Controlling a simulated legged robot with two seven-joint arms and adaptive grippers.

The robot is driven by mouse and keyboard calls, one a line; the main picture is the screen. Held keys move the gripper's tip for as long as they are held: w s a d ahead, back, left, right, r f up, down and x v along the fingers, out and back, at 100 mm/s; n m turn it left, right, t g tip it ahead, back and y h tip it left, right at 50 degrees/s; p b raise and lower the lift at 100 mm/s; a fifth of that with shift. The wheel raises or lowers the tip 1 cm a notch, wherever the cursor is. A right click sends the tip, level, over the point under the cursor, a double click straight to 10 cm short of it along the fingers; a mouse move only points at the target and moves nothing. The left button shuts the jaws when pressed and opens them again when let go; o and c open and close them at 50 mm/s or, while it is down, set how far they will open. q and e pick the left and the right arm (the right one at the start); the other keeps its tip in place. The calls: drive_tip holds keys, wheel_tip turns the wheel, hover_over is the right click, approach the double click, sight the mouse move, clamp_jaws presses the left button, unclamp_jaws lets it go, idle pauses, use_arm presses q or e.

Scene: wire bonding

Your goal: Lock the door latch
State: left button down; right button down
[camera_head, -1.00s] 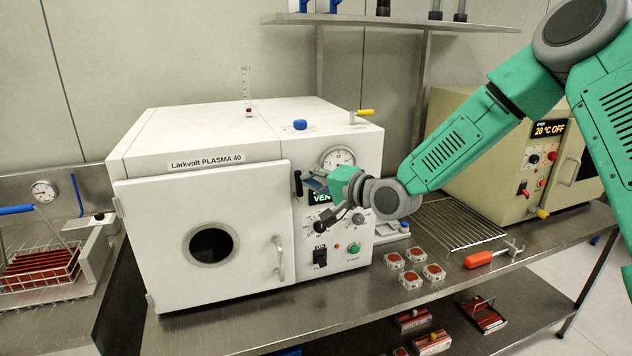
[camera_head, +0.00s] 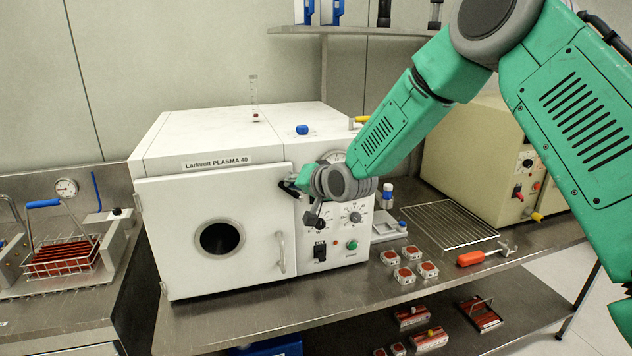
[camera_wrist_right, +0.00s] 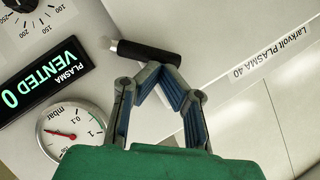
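The white plasma chamber's door (camera_head: 180,262) sits against the chamber front, with a round window and a pale handle (camera_head: 281,252). The door latch is a black lever (camera_head: 288,187) at the door's upper right edge, tilted and partly hidden by my gripper. In the right wrist view the latch (camera_wrist_right: 146,50) shows as a black grip with a pale metal end. My right gripper (camera_wrist_right: 158,70) has its blue-padded fingers drawn together in a point, the tips against or just beside the grip. I cannot tell whether they touch it. The left gripper is out of view.
The chamber panel has a lit VENTED display (camera_wrist_right: 42,82), a pressure gauge (camera_wrist_right: 72,130) and knobs close to my gripper. Several small sample pieces (camera_head: 405,275), a wire rack (camera_head: 450,222) and an orange-handled tool (camera_head: 470,258) lie on the bench at right.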

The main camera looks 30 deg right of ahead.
sight(276, 198)
drive_tip(key=a+f+n+h, duration=0.1)
drive_tip(key=a+f+n+g+h, duration=0.1)
drive_tip(key=n, duration=0.1)
drive_tip(key=shift+w+a+h, duration=0.25)
drive_tip(key=shift+w+h, duration=0.05)
drive_tip(key=shift+h, duration=0.1)
drive_tip(key=shift+a+f, duration=0.2)
drive_tip(key=shift+f, duration=0.05)
drive_tip(key=shift+w+f, duration=0.1)
drive_tip(key=shift+f, duration=0.2)
drive_tip(key=shift+f+b, duration=0.15)
drive_tip(key=shift+b, duration=0.2)
drive_tip(key=shift+a, duration=0.15)
